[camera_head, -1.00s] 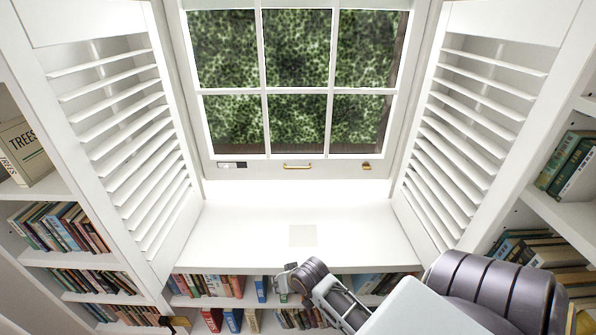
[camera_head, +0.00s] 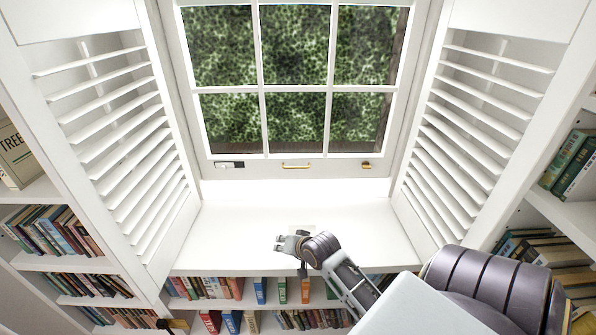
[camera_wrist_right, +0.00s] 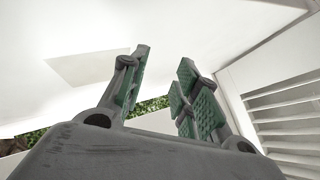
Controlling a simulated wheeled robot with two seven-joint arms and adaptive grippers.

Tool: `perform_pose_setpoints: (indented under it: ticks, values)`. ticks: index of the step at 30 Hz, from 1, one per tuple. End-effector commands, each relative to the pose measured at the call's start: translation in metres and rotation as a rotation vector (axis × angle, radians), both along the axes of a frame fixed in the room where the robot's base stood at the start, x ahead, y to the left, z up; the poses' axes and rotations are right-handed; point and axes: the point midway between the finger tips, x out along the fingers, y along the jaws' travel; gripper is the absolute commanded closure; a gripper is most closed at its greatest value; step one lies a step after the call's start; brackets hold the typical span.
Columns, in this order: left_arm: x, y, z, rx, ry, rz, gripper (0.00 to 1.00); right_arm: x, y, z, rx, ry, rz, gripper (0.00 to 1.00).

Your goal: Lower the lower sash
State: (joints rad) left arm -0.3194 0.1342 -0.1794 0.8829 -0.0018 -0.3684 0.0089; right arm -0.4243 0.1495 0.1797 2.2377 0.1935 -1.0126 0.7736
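The window sash (camera_head: 225,165) is white-framed with several panes and stands at the top middle of the head view. A brass pull handle (camera_head: 297,166) sits at the middle of its bottom rail. My right gripper (camera_head: 284,243) is over the white sill (camera_head: 235,232), below and apart from the handle. In the right wrist view, the right gripper (camera_wrist_right: 160,95) shows its green-padded fingers spread, with nothing between them. My left gripper is in neither view now.
Louvred shutters stand open at the left (camera_head: 120,140) and right (camera_head: 470,140) of the window. Shelves of books (camera_head: 215,287) lie under the sill and at both sides. A pale square patch (camera_wrist_right: 92,67) marks the sill. The sill's left part is clear.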

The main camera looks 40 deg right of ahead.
Motion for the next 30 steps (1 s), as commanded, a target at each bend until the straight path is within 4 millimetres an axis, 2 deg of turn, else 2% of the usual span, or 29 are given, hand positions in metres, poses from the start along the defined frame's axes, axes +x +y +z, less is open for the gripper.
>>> perform_pose_setpoints:
  ticks: [6, 15, 24, 30]
  values:
    - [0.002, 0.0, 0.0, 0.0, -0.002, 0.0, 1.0, 0.027, -0.043, 0.023, 0.151, -0.151, -0.181, 0.69]
    - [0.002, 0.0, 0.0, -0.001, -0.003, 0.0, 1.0, 0.053, -0.105, 0.062, 0.385, -0.376, -0.402, 0.69]
    - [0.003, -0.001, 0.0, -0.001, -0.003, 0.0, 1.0, 0.064, -0.164, 0.103, 0.62, -0.596, -0.568, 0.69]
    - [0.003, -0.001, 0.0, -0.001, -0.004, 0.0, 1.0, 0.065, -0.184, 0.118, 0.702, -0.672, -0.613, 0.69]
